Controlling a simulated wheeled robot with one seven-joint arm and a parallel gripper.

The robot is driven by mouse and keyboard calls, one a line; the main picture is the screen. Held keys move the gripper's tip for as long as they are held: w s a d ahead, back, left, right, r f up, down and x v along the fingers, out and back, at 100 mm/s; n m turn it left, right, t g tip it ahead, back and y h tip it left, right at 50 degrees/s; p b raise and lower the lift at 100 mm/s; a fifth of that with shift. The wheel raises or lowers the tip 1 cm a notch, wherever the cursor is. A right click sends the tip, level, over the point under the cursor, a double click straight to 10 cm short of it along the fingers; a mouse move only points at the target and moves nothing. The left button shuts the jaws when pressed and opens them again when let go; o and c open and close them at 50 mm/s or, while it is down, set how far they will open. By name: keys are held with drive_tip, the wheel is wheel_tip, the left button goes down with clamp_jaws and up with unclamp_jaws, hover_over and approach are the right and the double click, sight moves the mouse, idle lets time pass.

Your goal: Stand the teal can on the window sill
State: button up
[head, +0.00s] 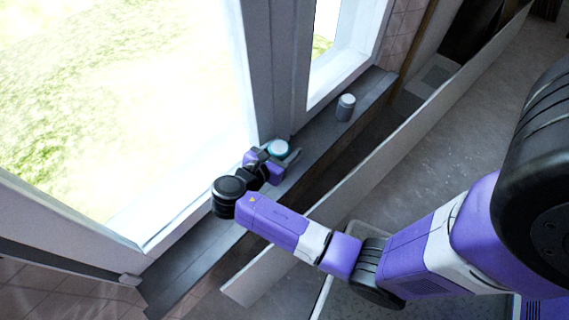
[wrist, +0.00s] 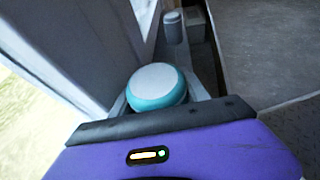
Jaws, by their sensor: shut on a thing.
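The teal can (head: 279,148) has a pale top and a teal rim. My gripper (head: 283,158) is shut on it, over the dark window sill (head: 330,128) close to the window's middle post. In the wrist view the can (wrist: 157,87) sits between my fingers, with its lower part hidden. I cannot tell whether its base touches the sill.
A grey can (head: 345,107) stands farther along the sill, and it also shows in the wrist view (wrist: 172,27). The window frame (head: 262,70) rises beside the sill. A long pale panel (head: 400,140) stands on the room side, with a dark gap between. The near sill is clear.

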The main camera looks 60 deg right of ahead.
drive_tip(key=f+b, duration=0.1)
drive_tip(key=f, duration=0.2)
drive_tip(key=f+b, duration=0.2)
drive_tip(key=f, duration=0.1)
drive_tip(key=shift+s+f, duration=0.2)
drive_tip(key=shift+f, duration=0.1)
drive_tip(key=shift+w+b, duration=0.2)
drive_tip(key=shift+b, duration=0.3)
drive_tip(key=o, duration=1.3)
